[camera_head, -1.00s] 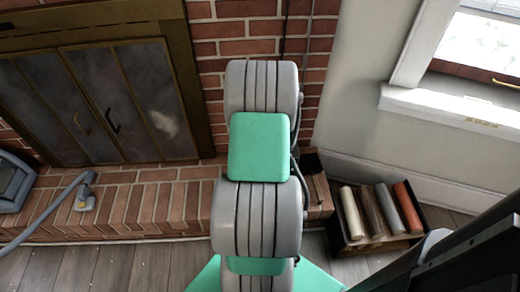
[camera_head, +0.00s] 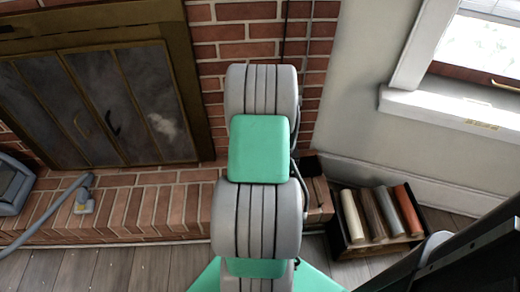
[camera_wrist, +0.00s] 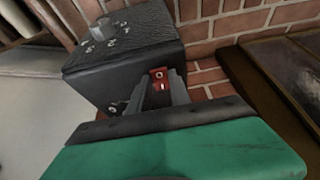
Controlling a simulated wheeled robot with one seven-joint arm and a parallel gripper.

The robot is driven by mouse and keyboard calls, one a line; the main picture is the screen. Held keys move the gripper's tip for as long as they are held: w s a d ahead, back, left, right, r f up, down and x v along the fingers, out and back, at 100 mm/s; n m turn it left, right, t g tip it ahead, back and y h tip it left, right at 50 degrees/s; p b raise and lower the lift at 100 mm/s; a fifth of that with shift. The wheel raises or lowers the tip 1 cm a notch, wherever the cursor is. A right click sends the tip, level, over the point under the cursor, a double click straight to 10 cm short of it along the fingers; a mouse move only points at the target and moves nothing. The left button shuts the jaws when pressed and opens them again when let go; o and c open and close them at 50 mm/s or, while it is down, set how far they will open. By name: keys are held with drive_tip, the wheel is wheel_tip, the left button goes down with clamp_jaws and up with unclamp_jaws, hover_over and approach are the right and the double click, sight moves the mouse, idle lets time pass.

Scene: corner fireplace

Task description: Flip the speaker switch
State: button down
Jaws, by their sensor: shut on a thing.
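The speaker (camera_wrist: 122,50) is a dark box with a textured top and a grey knob (camera_wrist: 103,30) in the wrist view. A small red switch (camera_wrist: 160,76) with white marks shows on its side. My gripper (camera_wrist: 160,90) is close against that side, its grey fingers on either side of the red switch. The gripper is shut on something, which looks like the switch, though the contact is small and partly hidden. In the head view my arm covers the gripper and the switch.
A brick hearth (camera_head: 150,205) runs below the fireplace doors (camera_head: 100,105). A dark crate of logs (camera_head: 350,247) stands on the floor at right. A vacuum-like hose (camera_head: 45,215) lies at left. The brick wall (camera_wrist: 240,30) is close behind the speaker.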

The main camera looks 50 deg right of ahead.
drive_tip(key=shift+w+d+r+g+y+p, duration=0.2)
drive_tip(key=shift+r+g+y+p, duration=0.1)
drive_tip(key=shift+y+p, duration=0.3)
drive_tip(key=shift+w+d+f+g+y+p, duration=0.15)
drive_tip(key=shift+g+y+p, duration=0.25)
drive_tip(key=shift+g+y, duration=0.4)
drive_tip(key=c, duration=1.2)
unclamp_jaws()
wheel_tip(320, 180, up, 8)
drive_tip(key=p, duration=0.1)
